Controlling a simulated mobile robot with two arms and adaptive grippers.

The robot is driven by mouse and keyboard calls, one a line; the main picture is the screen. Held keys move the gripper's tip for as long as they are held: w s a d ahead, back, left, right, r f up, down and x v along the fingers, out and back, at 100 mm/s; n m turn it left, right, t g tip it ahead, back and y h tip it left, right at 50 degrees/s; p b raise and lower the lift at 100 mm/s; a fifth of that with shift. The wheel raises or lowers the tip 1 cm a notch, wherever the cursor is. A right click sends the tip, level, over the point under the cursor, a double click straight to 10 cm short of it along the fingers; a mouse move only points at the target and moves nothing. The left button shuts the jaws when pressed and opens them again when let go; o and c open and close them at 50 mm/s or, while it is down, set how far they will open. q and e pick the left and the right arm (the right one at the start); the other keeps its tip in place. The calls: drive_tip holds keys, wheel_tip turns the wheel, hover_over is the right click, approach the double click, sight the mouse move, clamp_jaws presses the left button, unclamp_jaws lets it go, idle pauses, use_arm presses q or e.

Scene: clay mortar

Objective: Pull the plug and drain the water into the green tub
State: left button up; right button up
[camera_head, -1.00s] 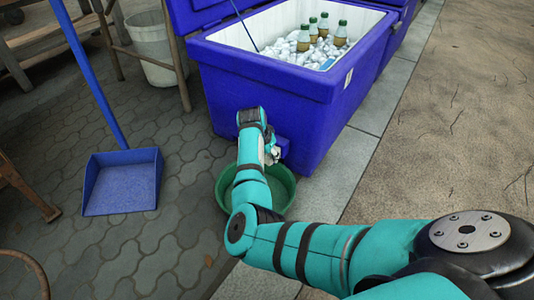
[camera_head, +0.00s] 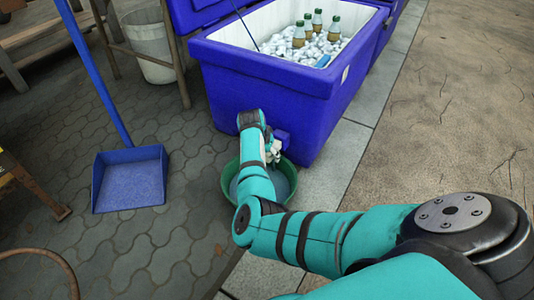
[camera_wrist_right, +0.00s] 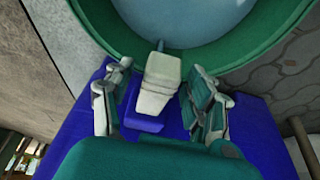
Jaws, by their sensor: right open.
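The blue cooler (camera_head: 262,95) stands open on the pavement, with a blue drain block (camera_head: 282,138) low on its front. The green tub (camera_head: 233,180) sits below it and holds bluish water, also seen in the right wrist view (camera_wrist_right: 215,20). My right gripper (camera_head: 272,152) is at the drain. In the right wrist view its fingers (camera_wrist_right: 152,98) are spread either side of a cream piece (camera_wrist_right: 160,82) at the blue drain block (camera_wrist_right: 140,118). I cannot tell whether this piece is plug or spout. A thin bluish stream shows at its end. My left gripper is out of view.
Ice and several green-capped bottles (camera_head: 317,22) are in the cooler. A blue long-handled dustpan (camera_head: 130,182) stands left of the tub. A white bucket (camera_head: 150,45) is behind wooden legs at back left. Open paving lies between dustpan and tub.

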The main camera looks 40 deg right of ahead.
drive_tip(key=v, duration=0.7)
drive_tip(key=shift+a+r, duration=0.15)
drive_tip(key=shift+r, duration=0.05)
